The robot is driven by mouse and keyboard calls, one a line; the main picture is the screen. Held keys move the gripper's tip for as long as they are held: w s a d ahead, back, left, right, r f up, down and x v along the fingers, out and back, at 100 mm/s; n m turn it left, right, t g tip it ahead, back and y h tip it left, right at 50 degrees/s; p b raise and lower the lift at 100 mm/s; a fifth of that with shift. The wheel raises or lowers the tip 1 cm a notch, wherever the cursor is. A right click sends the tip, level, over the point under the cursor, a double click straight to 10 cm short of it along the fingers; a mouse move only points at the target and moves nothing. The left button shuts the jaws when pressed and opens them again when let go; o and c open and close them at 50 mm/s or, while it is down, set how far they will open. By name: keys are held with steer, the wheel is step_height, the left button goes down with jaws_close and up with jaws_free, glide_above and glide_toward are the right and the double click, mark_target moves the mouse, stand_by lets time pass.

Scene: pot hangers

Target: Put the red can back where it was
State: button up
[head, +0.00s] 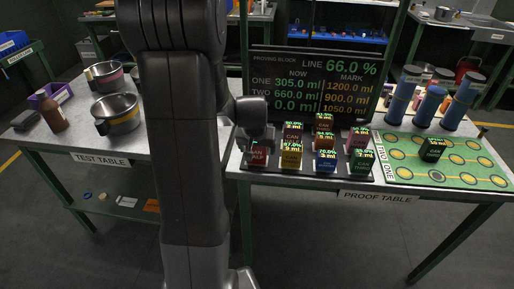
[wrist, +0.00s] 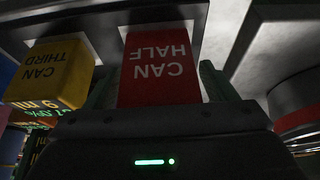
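The red can (head: 257,154), a block marked CAN HALF, is at the front left corner of the dark tray (head: 300,174) on the proof table. My gripper (head: 256,134) is over it from above. In the wrist view the red can (wrist: 160,68) fills the space between my two dark green fingers, one at each side, with no clear gap. I cannot tell whether its base touches the tray. The yellow can (head: 291,157) stands just to its right and also shows in the wrist view (wrist: 52,72).
Blue (head: 325,161) and green (head: 362,161) cans share the tray's front row, with more cans behind. A lit board (head: 314,85) stands at the back. A green mat (head: 456,160) with a dark green can (head: 432,149) and blue cylinders are to the right. Pots (head: 117,112) stand on the left table.

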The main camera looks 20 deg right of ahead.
steer(key=shift+r, duration=0.1)
steer(key=shift+r, duration=0.2)
steer(key=p+v, duration=0.1)
steer(key=v, duration=1)
steer(key=shift+r, duration=0.35)
